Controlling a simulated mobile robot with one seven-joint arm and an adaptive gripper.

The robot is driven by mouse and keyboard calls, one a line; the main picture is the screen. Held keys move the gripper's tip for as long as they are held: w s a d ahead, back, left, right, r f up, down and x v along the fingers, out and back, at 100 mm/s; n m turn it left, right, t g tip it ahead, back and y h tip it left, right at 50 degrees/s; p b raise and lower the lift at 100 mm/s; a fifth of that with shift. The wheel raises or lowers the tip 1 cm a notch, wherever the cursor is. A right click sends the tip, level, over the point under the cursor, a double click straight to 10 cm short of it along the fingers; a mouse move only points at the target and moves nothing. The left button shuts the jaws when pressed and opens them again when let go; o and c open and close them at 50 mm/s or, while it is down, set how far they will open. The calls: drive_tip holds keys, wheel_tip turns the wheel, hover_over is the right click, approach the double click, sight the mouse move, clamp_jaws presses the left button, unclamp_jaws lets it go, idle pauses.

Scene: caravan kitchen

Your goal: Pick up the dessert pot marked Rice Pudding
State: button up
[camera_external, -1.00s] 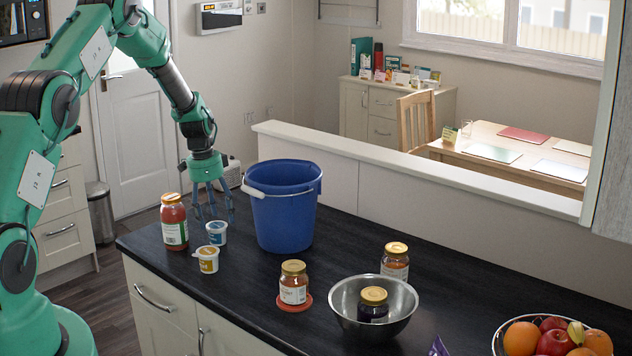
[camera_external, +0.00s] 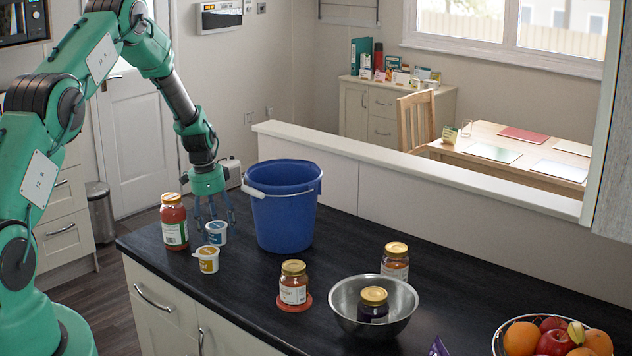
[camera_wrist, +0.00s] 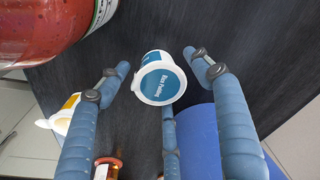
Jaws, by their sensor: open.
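In the external view the blue pot (camera_external: 216,232) stands upright on the dark worktop. My gripper (camera_external: 215,218) is open above and just behind it, fingers pointing down. In the wrist view the open fingers of my gripper (camera_wrist: 155,85) lie around the pot, with clear gaps to it. Nothing is held.
A jar of red sauce (camera_external: 174,222) stands close on the left. A yellow-labelled pot (camera_external: 207,260) is just in front. A blue bucket (camera_external: 285,215) stands close on the right. Further right are a honey-coloured jar (camera_external: 293,285) and a steel bowl (camera_external: 408,302).

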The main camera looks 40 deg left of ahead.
drive_tip(key=c, duration=0.7)
drive_tip(key=shift+c, duration=0.2)
drive_tip(key=shift+r, duration=0.1)
wheel_tip(320, 180, up, 10)
drive_tip(key=shift+b, duration=0.35)
